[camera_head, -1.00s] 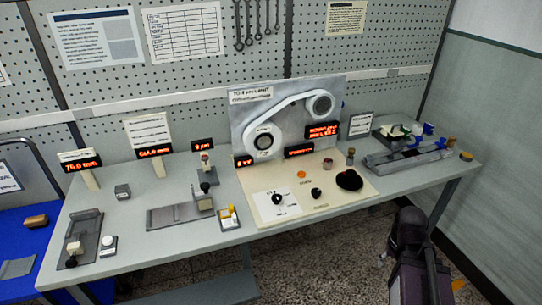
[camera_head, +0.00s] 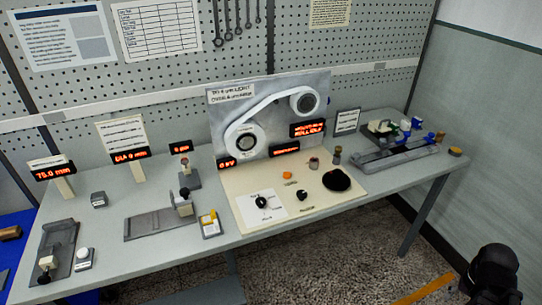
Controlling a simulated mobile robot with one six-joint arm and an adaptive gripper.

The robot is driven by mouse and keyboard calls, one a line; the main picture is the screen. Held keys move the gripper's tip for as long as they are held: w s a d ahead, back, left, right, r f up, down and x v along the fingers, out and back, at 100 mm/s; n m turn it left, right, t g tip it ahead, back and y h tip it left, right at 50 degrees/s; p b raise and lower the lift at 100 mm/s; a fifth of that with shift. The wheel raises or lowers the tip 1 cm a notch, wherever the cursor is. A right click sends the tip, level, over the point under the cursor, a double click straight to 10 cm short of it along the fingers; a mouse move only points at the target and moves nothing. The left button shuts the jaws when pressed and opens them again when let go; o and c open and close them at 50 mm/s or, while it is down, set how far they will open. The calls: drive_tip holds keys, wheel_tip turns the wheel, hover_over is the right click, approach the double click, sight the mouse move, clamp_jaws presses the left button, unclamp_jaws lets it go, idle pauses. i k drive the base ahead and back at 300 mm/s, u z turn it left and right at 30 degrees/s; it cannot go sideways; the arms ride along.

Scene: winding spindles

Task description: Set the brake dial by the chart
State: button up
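The winding station has an upright grey panel (camera_head: 221,117) with white tape running between two round spools, a large one (camera_head: 245,138) at lower left and a smaller one (camera_head: 305,100) at upper right. Its cream base plate (camera_head: 325,204) carries a black dial knob (camera_head: 261,202) on a white printed card (camera_head: 273,211), and a second black knob (camera_head: 302,195). I cannot tell which knob is the brake dial, nor read its setting. A chart with a ruled table (camera_head: 157,27) hangs on the pegboard; its text is too small to read. My arm (camera_head: 492,275) shows at lower right; my gripper cannot be made out.
A dark round object (camera_head: 337,179) and an orange piece (camera_head: 288,175) sit on the base plate. Red displays stand along the bench (camera_head: 130,243). Grey fixtures stand left, and a long grey rail (camera_head: 396,158) right. Open floor lies in front.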

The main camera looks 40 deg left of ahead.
sight(260, 202)
drive_tip(key=u, duration=0.7)
drive_tip(key=k, duration=0.1)
drive_tip(key=z, duration=2.45)
drive_tip(key=k, duration=0.4)
drive_tip(key=u, duration=3.85)
drive_tip(key=i, duration=0.15)
drive_tip(key=z, duration=1.65)
